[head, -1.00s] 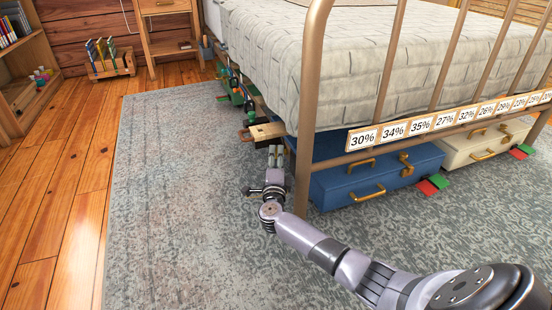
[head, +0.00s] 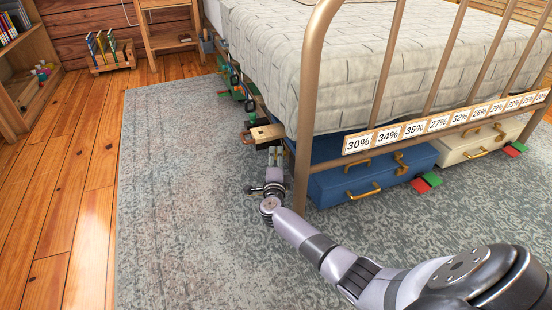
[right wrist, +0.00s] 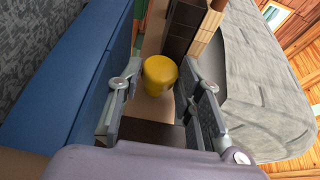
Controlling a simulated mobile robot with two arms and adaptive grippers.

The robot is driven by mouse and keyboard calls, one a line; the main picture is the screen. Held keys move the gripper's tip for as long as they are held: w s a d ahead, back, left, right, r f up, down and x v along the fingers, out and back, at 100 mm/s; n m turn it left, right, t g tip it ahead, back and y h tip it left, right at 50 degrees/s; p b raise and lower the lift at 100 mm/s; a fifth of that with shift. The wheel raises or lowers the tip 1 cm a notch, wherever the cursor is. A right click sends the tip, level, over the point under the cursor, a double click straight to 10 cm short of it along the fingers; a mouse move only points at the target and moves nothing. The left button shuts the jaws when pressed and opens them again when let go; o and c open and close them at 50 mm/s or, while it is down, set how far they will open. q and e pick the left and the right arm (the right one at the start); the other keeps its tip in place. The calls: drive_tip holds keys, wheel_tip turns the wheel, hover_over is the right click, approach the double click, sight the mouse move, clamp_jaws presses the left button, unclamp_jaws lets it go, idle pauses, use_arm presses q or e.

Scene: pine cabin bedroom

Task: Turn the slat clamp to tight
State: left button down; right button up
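A yellow round knob (right wrist: 160,75), likely the slat clamp's, shows in the right wrist view. It lies between the two fingers, near their tips, with gaps at both sides. My right gripper (right wrist: 165,88) is open around it; I cannot tell whether it touches anything. In the head view my right gripper (head: 276,156) is low beside the bed's near corner, just in front of a tan block (head: 266,132) at the bed's side. The knob cannot be made out in the head view. Any clamp marking is not readable. My left gripper is not in view.
The bed's metal post (head: 306,120) stands close right of my right gripper. A blue drawer case (head: 345,185) lies under the bed, also along the left of the wrist view. Green items (head: 236,85) lie farther along the bed side. The rug (head: 170,180) to the left is clear.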

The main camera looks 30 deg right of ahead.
drive_tip(key=o, duration=0.3)
drive_tip(key=shift+o, duration=0.2)
drive_tip(key=v, duration=1.2)
